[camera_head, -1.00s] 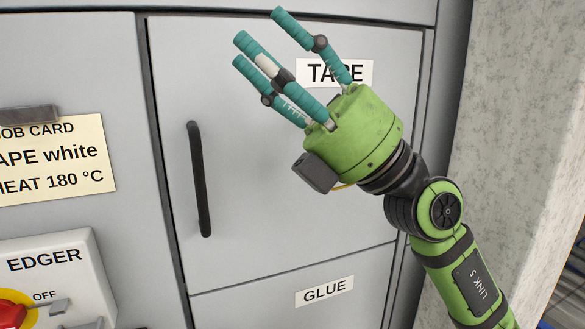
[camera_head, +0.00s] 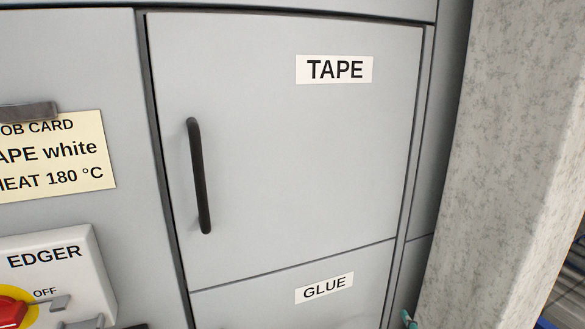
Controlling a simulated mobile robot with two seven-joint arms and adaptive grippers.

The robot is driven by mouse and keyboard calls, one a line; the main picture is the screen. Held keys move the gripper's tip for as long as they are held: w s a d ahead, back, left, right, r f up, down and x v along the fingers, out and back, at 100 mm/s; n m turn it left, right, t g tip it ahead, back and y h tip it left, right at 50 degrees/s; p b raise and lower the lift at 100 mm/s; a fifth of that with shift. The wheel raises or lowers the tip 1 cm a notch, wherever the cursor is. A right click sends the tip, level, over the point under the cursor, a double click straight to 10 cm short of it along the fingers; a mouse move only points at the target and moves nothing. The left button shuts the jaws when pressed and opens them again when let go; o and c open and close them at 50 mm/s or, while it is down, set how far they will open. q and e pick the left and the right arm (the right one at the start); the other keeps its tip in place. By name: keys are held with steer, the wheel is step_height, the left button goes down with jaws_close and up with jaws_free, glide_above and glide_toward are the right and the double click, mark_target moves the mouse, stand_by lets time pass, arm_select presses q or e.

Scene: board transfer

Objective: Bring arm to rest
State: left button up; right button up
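A small teal tip (camera_head: 408,319) shows at the bottom edge, right of the GLUE label, and looks like the end of one of my gripper's fingers. The rest of that gripper and its arm are out of the picture, so its opening cannot be judged. No other gripper shows. The grey TAPE door (camera_head: 300,160) is closed, with a black vertical handle (camera_head: 199,176) on its left side. Nothing touches the handle.
A GLUE panel (camera_head: 324,288) lies below the door. At left are a job card (camera_head: 50,158) reading "APE white" and "HEAT 180 °C", and an EDGER switch box (camera_head: 50,262) with a red knob. A speckled grey pillar (camera_head: 510,150) stands at right.

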steer(key=s+f+g+y, duration=0.1)
steer(key=s+f+g, duration=0.5)
steer(key=s+f, duration=0.5)
steer(key=s+f+g+y, duration=0.1)
steer(key=s+f+g, duration=0.4)
steer(key=s+f, duration=0.65)
steer(key=s+f+g+b, duration=0.1)
steer(key=s+f, duration=0.1)
steer(key=f, duration=0.9)
steer(key=s+f+b, duration=0.1)
steer(key=s+f, duration=0.1)
steer(key=f, duration=0.9)
steer(key=s+d+f+g+b, duration=0.1)
steer(key=s+d+f, duration=0.1)
steer(key=s+f, duration=1.3)
steer(key=shift+s+f+g+b, duration=0.25)
steer(key=shift+f+g+b, duration=0.05)
steer(key=shift+f+b, duration=0.15)
steer(key=shift+d, duration=0.1)
